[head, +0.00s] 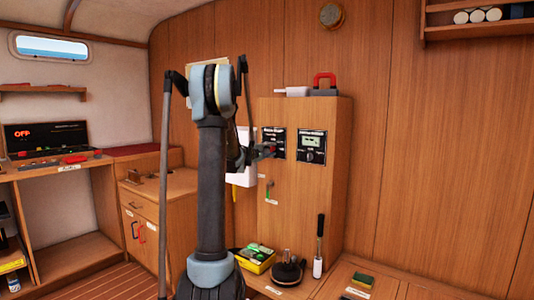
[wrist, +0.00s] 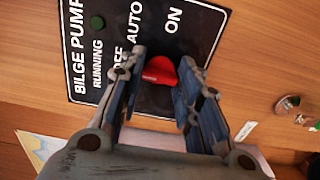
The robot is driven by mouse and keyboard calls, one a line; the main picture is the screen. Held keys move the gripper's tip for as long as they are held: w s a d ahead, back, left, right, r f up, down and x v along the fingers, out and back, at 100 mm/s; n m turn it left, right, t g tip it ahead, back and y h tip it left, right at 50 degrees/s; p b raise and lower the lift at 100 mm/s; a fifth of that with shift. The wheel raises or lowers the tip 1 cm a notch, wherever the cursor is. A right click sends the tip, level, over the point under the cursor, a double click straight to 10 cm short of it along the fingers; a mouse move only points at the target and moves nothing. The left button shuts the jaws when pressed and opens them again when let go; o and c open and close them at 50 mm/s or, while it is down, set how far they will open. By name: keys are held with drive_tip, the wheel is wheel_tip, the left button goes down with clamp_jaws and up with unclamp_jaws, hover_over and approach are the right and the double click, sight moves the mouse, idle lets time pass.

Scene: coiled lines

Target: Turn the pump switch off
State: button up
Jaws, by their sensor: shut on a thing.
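The black bilge pump panel (head: 279,135) is on the front of the wooden cabinet; it also shows close up in the wrist view (wrist: 205,22). Its lettering reads RUNNING, AUTO and ON, with the OFF word partly hidden by a finger. The red switch knob (wrist: 160,71) sits between my fingers, and its exact setting is hard to tell. My gripper (wrist: 163,72) is shut on the knob, with a finger on each side. In the head view my gripper (head: 264,153) reaches the panel from the left, and my arm hides part of the area.
A second black panel (head: 312,146) with a display is just right of the pump panel. Below it on the cabinet is a small lever (head: 268,188). A screen (head: 46,137) at far left shows red OFF lettering.

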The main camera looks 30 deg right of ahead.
drive_tip(key=shift+s, duration=0.1)
idle(0.3)
drive_tip(key=o, duration=1)
drive_tip(key=shift+d+f, duration=0.1)
drive_tip(key=shift+o, duration=0.2)
drive_tip(key=v, duration=1.2)
drive_tip(key=shift+f, duration=0.1)
